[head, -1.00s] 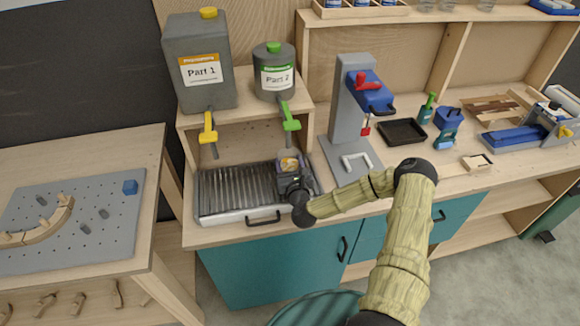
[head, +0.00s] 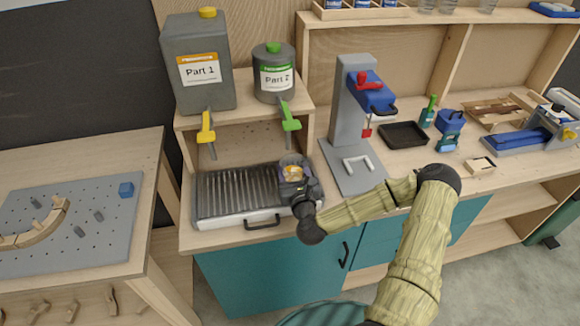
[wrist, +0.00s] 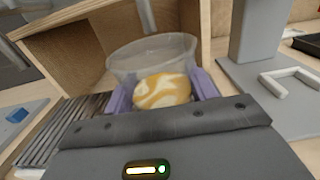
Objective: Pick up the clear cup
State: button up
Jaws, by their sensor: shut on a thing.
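The clear cup (wrist: 150,50) is see-through, with a swirled orange and white content showing low inside it. In the wrist view it stands between the purple fingers of my gripper (wrist: 160,92), one on each side, and looks roughly upright. In the head view my gripper (head: 294,171) is shut on the cup at the right end of the ribbed drip tray (head: 205,216), in front of and below the green tap (head: 289,118). The gripper hides part of the cup there. I cannot tell the exact gap between the cup and the tray.
The Part 1 container (head: 222,92) with its yellow tap (head: 206,128) and the Part 2 container (head: 273,90) stand on a wooden shelf behind the tray. A grey press stand (head: 347,110) is close to the right. A pegboard table (head: 60,250) is at the left.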

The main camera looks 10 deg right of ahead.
jog(key=s+p, duration=0.5)
jog(key=s, duration=0.6)
jog(key=shift+s+p, duration=0.35)
